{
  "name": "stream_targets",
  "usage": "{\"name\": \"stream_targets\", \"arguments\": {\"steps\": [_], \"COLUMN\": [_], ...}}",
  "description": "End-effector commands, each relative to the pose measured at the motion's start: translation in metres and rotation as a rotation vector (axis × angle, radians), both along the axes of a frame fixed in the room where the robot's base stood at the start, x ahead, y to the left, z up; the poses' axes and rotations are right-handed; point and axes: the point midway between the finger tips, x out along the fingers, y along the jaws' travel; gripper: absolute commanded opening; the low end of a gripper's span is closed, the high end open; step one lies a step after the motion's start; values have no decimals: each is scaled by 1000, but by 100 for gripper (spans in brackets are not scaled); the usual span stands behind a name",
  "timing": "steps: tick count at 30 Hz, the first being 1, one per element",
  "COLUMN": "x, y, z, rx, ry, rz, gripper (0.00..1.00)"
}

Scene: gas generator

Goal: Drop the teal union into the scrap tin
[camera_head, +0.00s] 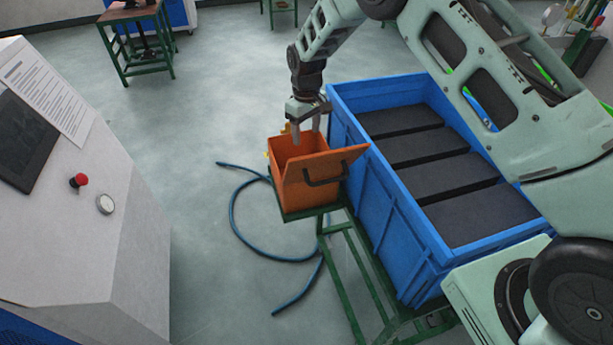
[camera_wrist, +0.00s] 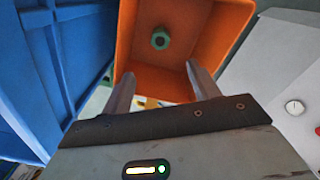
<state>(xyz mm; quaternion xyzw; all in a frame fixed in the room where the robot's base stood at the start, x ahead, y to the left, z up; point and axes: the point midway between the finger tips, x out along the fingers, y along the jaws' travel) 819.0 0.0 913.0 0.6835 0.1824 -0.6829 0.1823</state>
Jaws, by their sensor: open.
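The scrap tin appears as an orange open-topped box with a raised flap and dark handle (camera_head: 300,193). In the wrist view its orange wall (camera_wrist: 228,25) surrounds the teal union (camera_wrist: 160,40), a small dark teal ring-shaped piece seen inside the tin. I cannot tell whether the union rests on the tin's bottom. My gripper (camera_head: 306,125) points down over the tin's back edge. In the wrist view its two fingers (camera_wrist: 160,72) are apart with nothing between them, and the union is clear of them. The union is hidden in the head view.
A blue crate (camera_head: 400,255) with dark slabs stands on a green frame (camera_head: 362,268), right beside the tin. A grey console (camera_head: 95,235) with a red button stands at left. A blue hose (camera_head: 240,225) lies on the otherwise open floor between them.

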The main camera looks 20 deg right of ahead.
Motion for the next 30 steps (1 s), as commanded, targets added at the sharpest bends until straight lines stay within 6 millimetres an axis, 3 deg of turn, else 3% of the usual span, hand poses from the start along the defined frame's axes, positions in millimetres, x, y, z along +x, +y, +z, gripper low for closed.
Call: {"name": "stream_targets", "arguments": {"steps": [9, 15, 21, 30], "x": [0, 0, 0, 0], "y": [0, 0, 0, 0], "z": [75, 108, 123, 124], "rx": [1, 0, 0, 0], "ry": [-4, -2, 0, 1], "rz": [1, 1, 1, 1], "gripper": [61, 61, 61, 61]}}
